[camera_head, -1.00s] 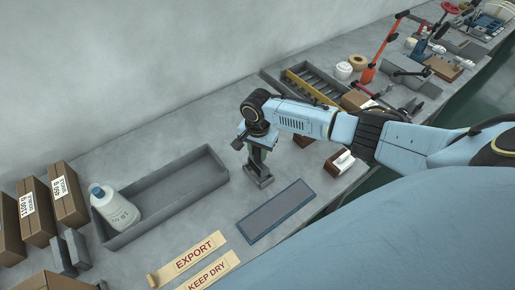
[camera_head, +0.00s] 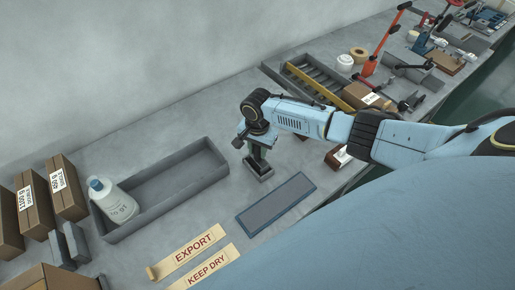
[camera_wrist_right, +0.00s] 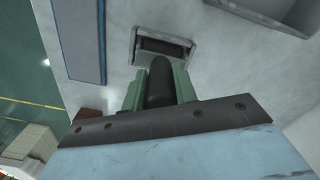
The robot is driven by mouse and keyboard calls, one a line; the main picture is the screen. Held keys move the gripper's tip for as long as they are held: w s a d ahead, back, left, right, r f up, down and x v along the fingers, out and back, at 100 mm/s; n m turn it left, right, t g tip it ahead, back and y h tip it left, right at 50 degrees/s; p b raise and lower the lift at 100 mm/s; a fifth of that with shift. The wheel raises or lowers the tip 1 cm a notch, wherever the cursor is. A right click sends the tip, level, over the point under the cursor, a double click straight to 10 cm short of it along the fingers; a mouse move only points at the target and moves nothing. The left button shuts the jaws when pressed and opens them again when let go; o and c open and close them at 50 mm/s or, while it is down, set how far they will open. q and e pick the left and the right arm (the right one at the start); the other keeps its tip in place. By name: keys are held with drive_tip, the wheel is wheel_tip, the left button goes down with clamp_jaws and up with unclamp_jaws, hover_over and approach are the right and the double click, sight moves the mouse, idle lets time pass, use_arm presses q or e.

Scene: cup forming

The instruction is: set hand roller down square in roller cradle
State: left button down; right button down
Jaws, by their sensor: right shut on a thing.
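My right gripper (camera_head: 257,151) points down over the grey roller cradle (camera_head: 258,172) on the bench. In the right wrist view its green fingers (camera_wrist_right: 160,88) are shut on the dark handle of the hand roller (camera_wrist_right: 160,75). The cradle also shows there as a grey frame (camera_wrist_right: 136,44) just past the fingertips. A dark part, seemingly the roller's drum, lies within the frame's outline. I cannot tell whether it rests on the cradle. My left gripper is not in view.
A blue-edged dark mat (camera_head: 277,204) lies in front of the cradle. A grey open tray (camera_head: 165,190) with a white bottle (camera_head: 113,202) stands left. A brown-and-white block (camera_head: 338,158) sits right of the cradle, partly behind my arm. Bare bench lies behind the cradle.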

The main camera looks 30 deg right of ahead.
drive_tip(key=c, duration=1)
unclamp_jaws()
drive_tip(key=shift+f, duration=0.1)
wheel_tip(320, 180, up, 14)
drive_tip(key=shift+f+p, duration=0.25)
drive_tip(key=shift+p, duration=0.25)
